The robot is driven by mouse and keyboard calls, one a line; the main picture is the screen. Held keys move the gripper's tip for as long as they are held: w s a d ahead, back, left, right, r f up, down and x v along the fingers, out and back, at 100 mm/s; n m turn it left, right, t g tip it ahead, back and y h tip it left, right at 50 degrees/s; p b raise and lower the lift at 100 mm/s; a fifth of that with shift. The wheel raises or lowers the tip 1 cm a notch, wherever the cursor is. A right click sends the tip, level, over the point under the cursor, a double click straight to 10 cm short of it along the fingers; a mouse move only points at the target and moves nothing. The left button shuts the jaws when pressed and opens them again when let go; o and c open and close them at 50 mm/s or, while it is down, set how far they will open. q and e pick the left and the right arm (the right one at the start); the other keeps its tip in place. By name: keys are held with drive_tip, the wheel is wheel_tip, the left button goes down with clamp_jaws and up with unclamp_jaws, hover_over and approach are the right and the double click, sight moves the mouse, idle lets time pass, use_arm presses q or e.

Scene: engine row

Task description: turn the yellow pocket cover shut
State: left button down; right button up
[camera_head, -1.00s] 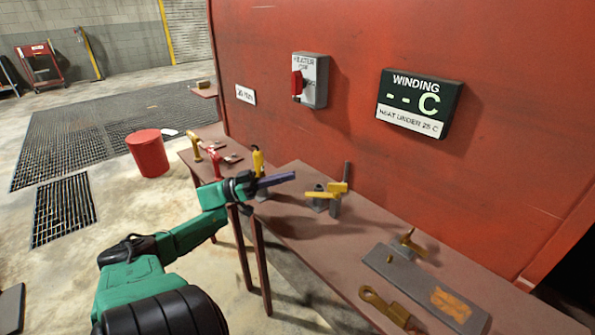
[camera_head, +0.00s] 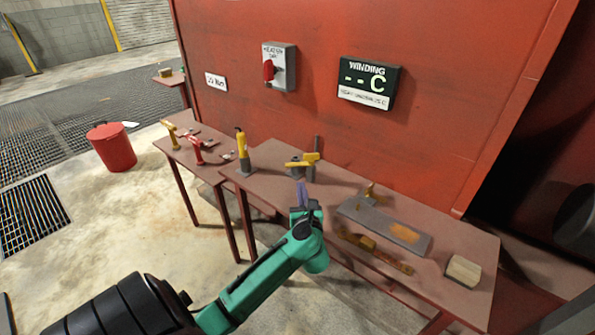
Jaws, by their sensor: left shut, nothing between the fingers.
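A yellow piece (camera_head: 303,160), likely the pocket cover, sits on a small grey fixture with a thin upright post on the brown bench (camera_head: 385,190). It lies roughly level; I cannot tell whether it covers a pocket. My left gripper (camera_head: 300,186) is shut and empty, its purple-grey fingers pointing away from me, just on the near side of the fixture. In the picture the fingertips end a little below the yellow piece; contact cannot be told. My right gripper is out of view.
Left of the fixture stands a yellow upright tool (camera_head: 242,145). A grey plate (camera_head: 385,226), a brass-coloured bar (camera_head: 375,250) and a pale block (camera_head: 463,271) lie to the right. A red wall with a heater switch (camera_head: 279,67) and a winding display (camera_head: 369,83) rises behind.

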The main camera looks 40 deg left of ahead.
sight(292, 166)
use_arm(q)
drive_tip(key=x, duration=0.8)
drive_tip(key=shift+a+p, duration=0.15)
drive_tip(key=shift+p, duration=0.15)
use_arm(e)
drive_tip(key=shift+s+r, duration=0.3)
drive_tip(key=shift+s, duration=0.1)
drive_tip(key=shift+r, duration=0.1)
use_arm(q)
drive_tip(key=shift+a+r+m+t+h+p, duration=0.1)
drive_tip(key=shift+a+m+t+h+p, duration=0.3)
drive_tip(key=shift+m+t+h+p, duration=0.4)
drive_tip(key=shift+w+a+m+t+h+p, duration=0.1)
drive_tip(key=shift+a+m+t+h+p, duration=0.15)
drive_tip(key=shift+m+t+h+p, duration=0.25)
drive_tip(key=shift+w+a+m+t+h+p, duration=0.1)
drive_tip(key=shift+a+m+t+h+p, duration=0.15)
drive_tip(key=shift+h, duration=0.45)
drive_tip(key=shift+w+a+p, duration=0.2)
drive_tip(key=shift+w+a, duration=0.1)
drive_tip(key=shift+a, duration=0.2)
drive_tip(key=shift+w+a+p, duration=0.15)
drive_tip(key=shift+w+a, duration=0.1)
drive_tip(key=shift+a, duration=0.25)
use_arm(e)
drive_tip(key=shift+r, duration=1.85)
use_arm(q)
drive_tip(key=shift+d, duration=0.1)
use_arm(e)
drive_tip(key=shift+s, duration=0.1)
